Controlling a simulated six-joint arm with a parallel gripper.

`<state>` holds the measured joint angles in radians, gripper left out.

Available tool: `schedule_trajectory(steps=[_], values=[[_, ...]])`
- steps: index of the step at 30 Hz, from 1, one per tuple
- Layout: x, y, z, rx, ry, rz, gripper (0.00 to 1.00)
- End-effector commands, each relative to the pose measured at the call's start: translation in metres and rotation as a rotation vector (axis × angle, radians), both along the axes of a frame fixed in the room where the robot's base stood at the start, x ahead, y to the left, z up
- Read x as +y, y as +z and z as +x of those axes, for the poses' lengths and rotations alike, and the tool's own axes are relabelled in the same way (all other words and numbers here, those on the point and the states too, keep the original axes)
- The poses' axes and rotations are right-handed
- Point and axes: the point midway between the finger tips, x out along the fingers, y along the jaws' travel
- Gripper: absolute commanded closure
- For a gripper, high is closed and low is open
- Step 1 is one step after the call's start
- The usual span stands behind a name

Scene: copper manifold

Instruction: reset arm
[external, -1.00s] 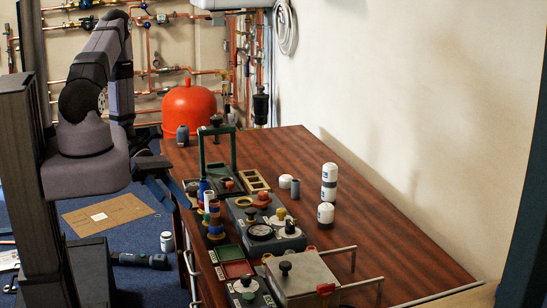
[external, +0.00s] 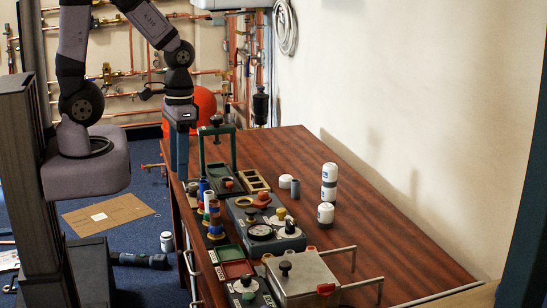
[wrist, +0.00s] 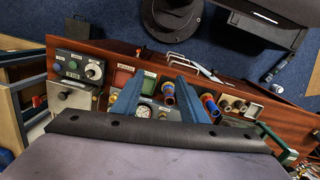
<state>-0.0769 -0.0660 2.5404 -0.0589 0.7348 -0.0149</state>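My gripper (external: 178,175) hangs fingers-down at the far left corner of the wooden table (external: 345,215), in front of the orange vessel (external: 205,105). In the wrist view its two blue fingers (wrist: 157,82) stand apart with nothing held between them. My arm is raised and bent, reaching from its base at the left. Whether the fingertips touch anything is hard to tell in the external view.
A green frame (external: 234,150) stands just right of my gripper. Coloured spools (external: 214,212), a gauge panel (external: 262,225) and a metal box (external: 300,275) line the left side. White cylinders (external: 328,182) stand further right. The table's right side is mostly clear.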

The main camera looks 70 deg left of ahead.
Motion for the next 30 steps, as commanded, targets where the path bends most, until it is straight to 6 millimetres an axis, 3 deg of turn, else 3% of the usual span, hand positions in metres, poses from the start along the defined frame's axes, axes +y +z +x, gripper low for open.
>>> schedule_trajectory(steps=[7,30], values=[[-0.0070,0.0107,0.0063,-0.068,-0.140,0.039,0.60],[-0.0070,0.0109,0.0064,-0.069,-0.142,0.040,0.60]])
